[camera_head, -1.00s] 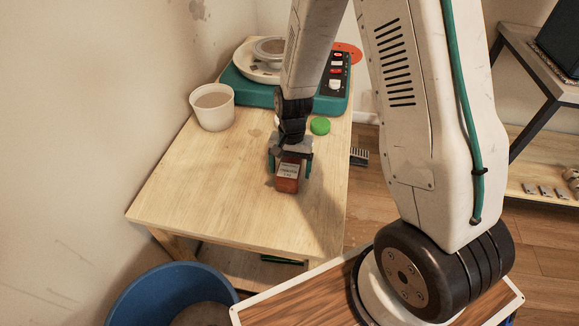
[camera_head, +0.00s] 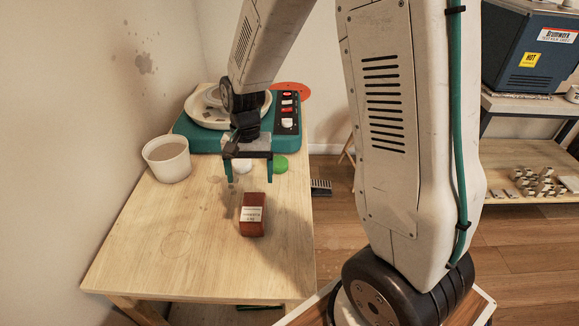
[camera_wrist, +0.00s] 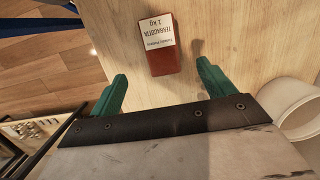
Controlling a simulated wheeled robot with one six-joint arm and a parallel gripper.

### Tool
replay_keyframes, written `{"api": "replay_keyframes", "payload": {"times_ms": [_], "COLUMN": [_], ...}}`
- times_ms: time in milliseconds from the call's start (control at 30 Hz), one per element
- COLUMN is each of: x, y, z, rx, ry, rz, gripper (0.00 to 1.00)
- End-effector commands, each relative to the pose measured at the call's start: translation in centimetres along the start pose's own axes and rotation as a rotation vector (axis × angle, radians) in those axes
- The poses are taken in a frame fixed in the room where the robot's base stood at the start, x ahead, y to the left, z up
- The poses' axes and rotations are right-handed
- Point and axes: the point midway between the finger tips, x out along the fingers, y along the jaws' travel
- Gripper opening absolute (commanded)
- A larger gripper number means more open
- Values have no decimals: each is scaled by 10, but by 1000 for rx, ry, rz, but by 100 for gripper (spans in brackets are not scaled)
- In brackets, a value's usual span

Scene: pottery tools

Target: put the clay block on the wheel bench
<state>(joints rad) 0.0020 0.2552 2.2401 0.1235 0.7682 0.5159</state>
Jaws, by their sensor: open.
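The clay block (camera_head: 253,222) is a reddish-brown block with a white label. It lies on the wooden wheel bench (camera_head: 150,250), toward the bench's right side. It also shows in the wrist view (camera_wrist: 165,62), its label reading terracotta, 1 kg. My gripper (camera_head: 249,183) is open and empty, its green fingers above and behind the block in the head view. In the wrist view the fingers (camera_wrist: 158,82) are spread apart, with the block beyond their tips and clear of both.
A teal pottery wheel (camera_head: 219,135) stands at the back of the bench. A white bucket (camera_head: 167,158) is at the back left, and a green lid (camera_head: 281,164) is near the wheel. A blue kiln (camera_head: 532,50) stands on a rack at right. The bench's front left is bare.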

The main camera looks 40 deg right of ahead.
Motion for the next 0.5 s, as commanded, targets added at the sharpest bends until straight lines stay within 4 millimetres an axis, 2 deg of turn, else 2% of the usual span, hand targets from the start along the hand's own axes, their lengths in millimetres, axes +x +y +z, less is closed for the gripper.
{"api": "replay_keyframes", "payload": {"times_ms": [167,300,500], "x": [-52,-99,-144], "y": [17,42,84], "z": [28,66,124], "rx": [-101,-222,-389], "ry": [45,91,159], "rz": [-19,-25,-20], "gripper": [82,82,82]}}
